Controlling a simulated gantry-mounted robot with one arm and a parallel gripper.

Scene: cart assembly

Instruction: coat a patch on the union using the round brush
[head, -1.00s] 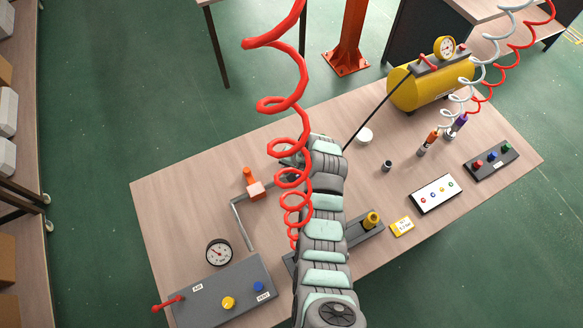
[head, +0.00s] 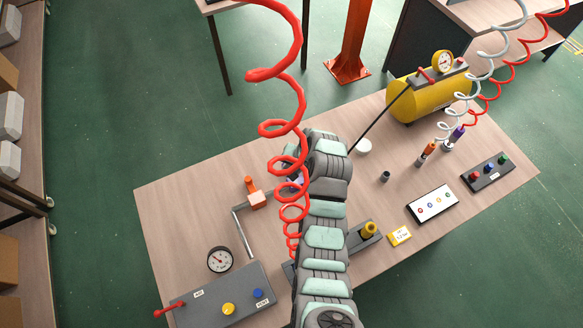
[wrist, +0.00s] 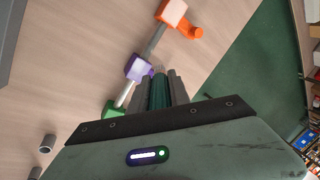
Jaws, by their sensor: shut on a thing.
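My gripper (wrist: 158,76) is low in the wrist view, shut on a dark green, upright-looking handle (wrist: 159,94). I take it for the round brush; its bristles are hidden. Just beyond the fingers is a purple fitting (wrist: 138,66) with a pale face, on a grey pipe (wrist: 155,42). An orange fitting (wrist: 172,12) with a pale block is at one end, and a green fitting (wrist: 115,112) is at the other. I cannot tell which is the union, or whether the brush touches the purple one. In the head view my arm hides the gripper; the purple fitting barely shows.
A gauge (head: 220,259) and a grey control panel (head: 228,302) are at the table's front left. A red coiled hose (head: 275,129) hangs before my arm.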

